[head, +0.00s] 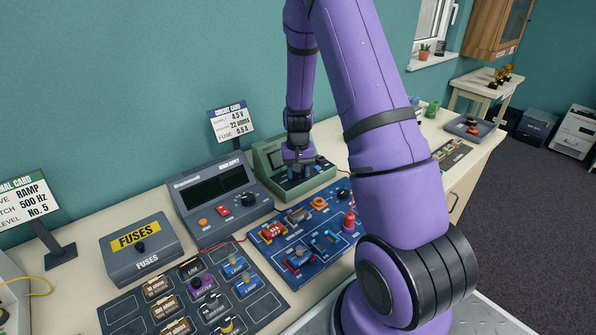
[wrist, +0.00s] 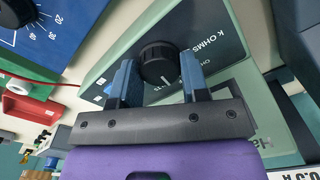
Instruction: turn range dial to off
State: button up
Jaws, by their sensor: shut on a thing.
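The range dial is a round black knob (wrist: 158,62) on the sloped face of a green meter (head: 265,160), marked "K OHMS", at the back of the table. The meter also fills the middle of the wrist view (wrist: 110,72). My gripper (head: 298,172) reaches down over the meter's face. In the wrist view its two blue fingers (wrist: 158,72) are on either side of the knob, shut on it. A pale pointer line shows on the knob. The fingers and gripper body cover much of the dial's scale, so its setting cannot be read. In the head view the knob is hidden.
A blue circuit board (head: 275,240) with a black dial (head: 343,194) lies in front of the meter. A grey bench supply (head: 215,195) stands left of it, and a circuit card on a stand (head: 231,122) behind. A fuse box (head: 140,252) and component tray (head: 122,312) are farther left.

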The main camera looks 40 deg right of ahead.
jog(key=shift+n, duration=0.8)
jog(key=o, duration=0.9)
notch_tip(320, 180, up, 11)
jog(key=shift+f, duration=0.1)
dwell(0.4)
